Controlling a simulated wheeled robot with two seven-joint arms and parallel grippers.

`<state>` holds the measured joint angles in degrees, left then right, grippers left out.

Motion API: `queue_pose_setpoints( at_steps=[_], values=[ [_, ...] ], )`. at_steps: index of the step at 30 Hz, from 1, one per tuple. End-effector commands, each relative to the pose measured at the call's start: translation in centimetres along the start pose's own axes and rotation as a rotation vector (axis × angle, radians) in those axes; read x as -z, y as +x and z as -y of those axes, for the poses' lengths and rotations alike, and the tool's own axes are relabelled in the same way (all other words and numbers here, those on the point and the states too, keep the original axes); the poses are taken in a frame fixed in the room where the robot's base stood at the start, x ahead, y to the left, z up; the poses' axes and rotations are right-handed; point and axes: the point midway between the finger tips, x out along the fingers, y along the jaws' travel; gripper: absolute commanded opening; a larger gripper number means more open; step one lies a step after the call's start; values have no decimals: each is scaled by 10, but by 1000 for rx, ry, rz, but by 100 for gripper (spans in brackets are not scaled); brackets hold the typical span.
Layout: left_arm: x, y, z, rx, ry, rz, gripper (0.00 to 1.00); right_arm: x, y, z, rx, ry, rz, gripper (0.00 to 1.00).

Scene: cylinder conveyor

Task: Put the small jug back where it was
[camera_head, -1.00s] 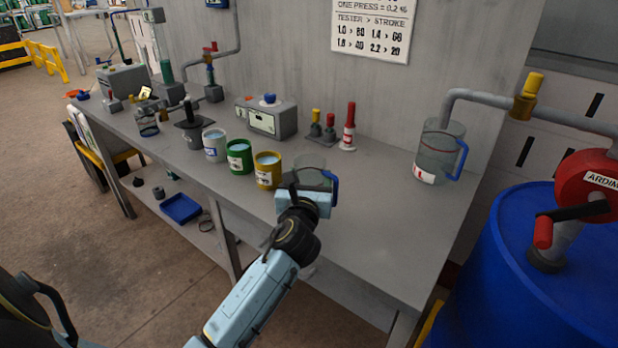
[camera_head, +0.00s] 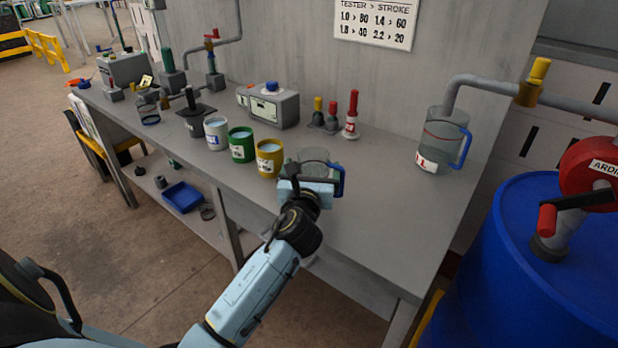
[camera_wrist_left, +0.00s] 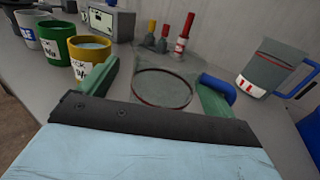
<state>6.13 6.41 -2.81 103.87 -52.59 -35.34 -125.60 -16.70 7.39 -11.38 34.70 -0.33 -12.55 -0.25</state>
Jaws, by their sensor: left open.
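The small clear jug (camera_head: 315,157) with a blue handle stands on the grey bench, right of the yellow cup. My left gripper (camera_head: 308,180) is at the jug's near side and hides its lower part in the head view. In the left wrist view the jug (camera_wrist_left: 165,72), with a red ring, sits between the two green fingers of the open left gripper (camera_wrist_left: 160,90). Its blue handle is beside the right finger. I cannot tell whether the fingers touch the jug. My right gripper is not in view.
A larger clear jug (camera_head: 437,150) stands under the pipe spout at right. White (camera_head: 216,136), green (camera_head: 241,147) and yellow (camera_head: 270,160) cups stand left of the small jug. A red-and-white bottle (camera_head: 351,122) is behind. The bench right of the small jug is clear.

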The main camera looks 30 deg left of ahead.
Motion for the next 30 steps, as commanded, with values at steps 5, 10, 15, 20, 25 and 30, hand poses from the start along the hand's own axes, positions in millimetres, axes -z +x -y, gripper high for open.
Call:
queue_pose_setpoints(
  at_steps=[5, 10, 15, 20, 25, 30],
  values=[
    [0, -18, 0, 0, 2, -2, 91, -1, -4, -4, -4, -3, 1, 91],
    [0, -58, 0, 1, 1, -4, 91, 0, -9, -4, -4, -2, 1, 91],
    [1, -95, 0, 1, 1, -3, 91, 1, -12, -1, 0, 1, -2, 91],
    [1, -120, 0, 0, 0, -2, 91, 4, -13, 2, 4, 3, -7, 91],
    [0, -132, 0, 0, 0, -1, 91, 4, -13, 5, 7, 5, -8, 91],
    [0, -134, 0, 0, -1, 0, 91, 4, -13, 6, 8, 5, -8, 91]
  ],
)
